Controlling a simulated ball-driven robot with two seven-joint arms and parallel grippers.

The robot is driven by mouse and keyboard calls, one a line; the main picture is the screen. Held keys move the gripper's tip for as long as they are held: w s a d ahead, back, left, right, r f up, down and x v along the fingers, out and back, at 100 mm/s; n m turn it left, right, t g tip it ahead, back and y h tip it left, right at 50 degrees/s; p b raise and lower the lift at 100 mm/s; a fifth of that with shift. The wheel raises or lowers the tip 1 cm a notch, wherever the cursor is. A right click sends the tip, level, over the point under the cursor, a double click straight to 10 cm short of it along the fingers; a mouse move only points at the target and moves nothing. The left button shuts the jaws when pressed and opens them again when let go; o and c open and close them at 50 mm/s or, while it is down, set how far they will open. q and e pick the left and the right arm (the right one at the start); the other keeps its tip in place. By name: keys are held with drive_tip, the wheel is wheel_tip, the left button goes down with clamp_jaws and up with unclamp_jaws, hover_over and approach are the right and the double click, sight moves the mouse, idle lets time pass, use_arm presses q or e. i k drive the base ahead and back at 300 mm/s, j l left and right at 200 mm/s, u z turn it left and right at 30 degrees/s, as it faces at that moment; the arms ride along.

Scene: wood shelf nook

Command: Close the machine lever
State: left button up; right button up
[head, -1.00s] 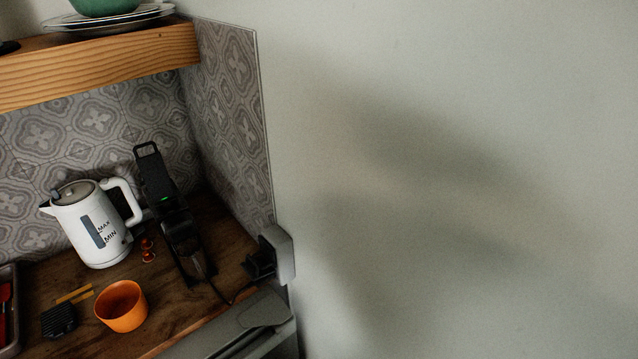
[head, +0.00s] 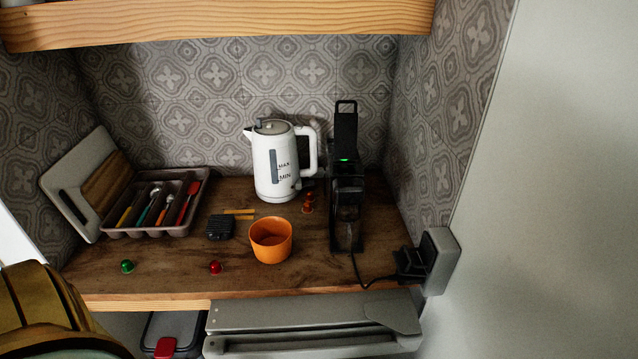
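The black coffee machine (head: 346,195) stands on the right part of the wooden counter, close to the tiled side wall. Its lever (head: 345,130) is raised and stands up above the body, with a loop-shaped handle at its top. A small green light shows just below the lever. The lever is open. Neither of my grippers is in view.
A white kettle (head: 273,165) stands left of the machine, an orange cup (head: 271,240) in front. Small capsules, a black block (head: 221,227) and a cutlery tray (head: 158,203) lie further left. A plug (head: 410,264) sits at the right wall. A shelf (head: 215,22) overhangs.

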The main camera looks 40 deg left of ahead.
sight(345, 137)
drive_tip(key=u, duration=1)
drive_tip(key=k+j+z, duration=0.1)
